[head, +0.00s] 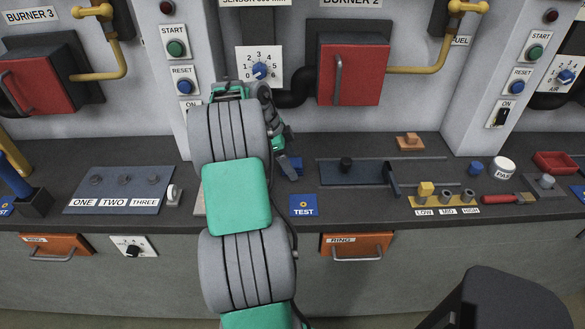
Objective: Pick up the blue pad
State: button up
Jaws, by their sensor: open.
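A blue piece (295,165), which looks like the blue pad, lies on the dark counter just right of my arm. My arm and gripper hide part of it. My gripper (284,157) hangs over the counter at or just above this piece, with its fingers pointing down. It is open. The fingertips are small and partly hidden, so I cannot tell whether they touch the piece or stand around it. A flat blue square marked TEST (303,205) lies nearer the counter's front edge.
A dark blue plate with a black knob (346,163) and rails lies to the right. A three-knob panel (122,190) is at left. A yellow block (426,188), a blue knob (476,168) and a white jar (502,168) stand farther right. Red burner boxes (352,68) hang on the wall.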

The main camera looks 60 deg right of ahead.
jog(key=shift+c, duration=0.4)
jog(key=c, duration=1.4)
